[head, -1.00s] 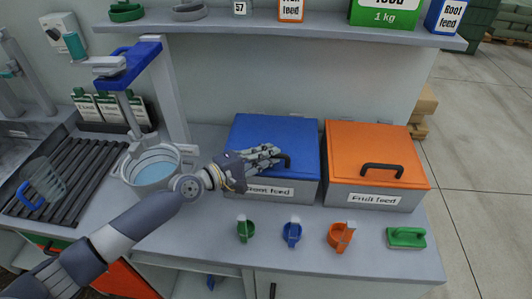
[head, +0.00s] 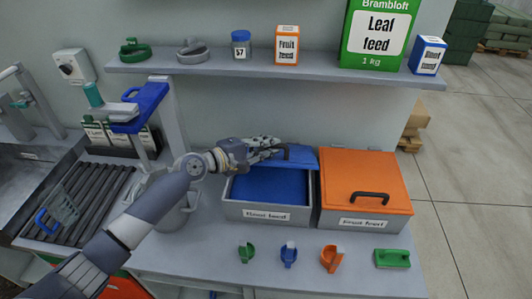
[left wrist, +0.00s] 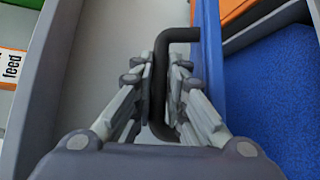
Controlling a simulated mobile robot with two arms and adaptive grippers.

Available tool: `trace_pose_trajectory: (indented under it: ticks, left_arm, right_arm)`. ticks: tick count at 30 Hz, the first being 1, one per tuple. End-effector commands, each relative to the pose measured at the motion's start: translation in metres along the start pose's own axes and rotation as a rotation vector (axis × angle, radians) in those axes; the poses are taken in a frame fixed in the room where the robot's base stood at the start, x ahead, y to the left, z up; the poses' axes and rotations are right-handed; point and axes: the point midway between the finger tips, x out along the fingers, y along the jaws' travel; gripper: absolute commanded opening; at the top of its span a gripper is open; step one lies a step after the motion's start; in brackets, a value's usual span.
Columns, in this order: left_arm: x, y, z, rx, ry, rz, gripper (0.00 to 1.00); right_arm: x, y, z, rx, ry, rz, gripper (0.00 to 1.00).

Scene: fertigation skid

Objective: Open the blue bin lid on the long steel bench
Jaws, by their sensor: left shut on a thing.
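The blue lid (head: 303,157) of the grey bin marked "Root feed" (head: 232,211) is tilted up at the back, and the bin's front is open. Blue contents (head: 270,188) show inside the bin and in the left wrist view (left wrist: 285,95). My left gripper (head: 268,150) is at the raised lid, over the back of the bin. In the left wrist view its fingers are closed around the black handle (left wrist: 161,75), with the blue lid edge (left wrist: 208,70) just to the right. My right gripper is not in view.
An orange-lidded bin (head: 363,180) stands shut to the right. A shelf (head: 210,68) with feed packages hangs above and behind. A bucket (head: 172,213) stands left.

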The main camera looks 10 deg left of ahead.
Motion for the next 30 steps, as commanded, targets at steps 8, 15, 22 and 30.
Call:
trace_pose_trajectory:
  ticks: [8, 15, 22, 30]
  left_arm:
    - [0.005, 0.024, -0.004, -0.056, 0.001, -0.049, 0.00]
    - [0.007, 0.024, -0.006, -0.070, 0.001, -0.065, 0.00]
    - [0.007, 0.022, -0.006, -0.070, 0.001, -0.067, 0.00]
    - [0.007, 0.021, -0.006, -0.070, 0.002, -0.069, 0.00]
  right_arm:
    - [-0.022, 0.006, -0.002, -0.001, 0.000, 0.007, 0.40]
    - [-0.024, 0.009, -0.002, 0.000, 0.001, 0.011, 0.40]
    - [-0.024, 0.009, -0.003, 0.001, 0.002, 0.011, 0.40]
    - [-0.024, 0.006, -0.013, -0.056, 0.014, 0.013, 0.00]
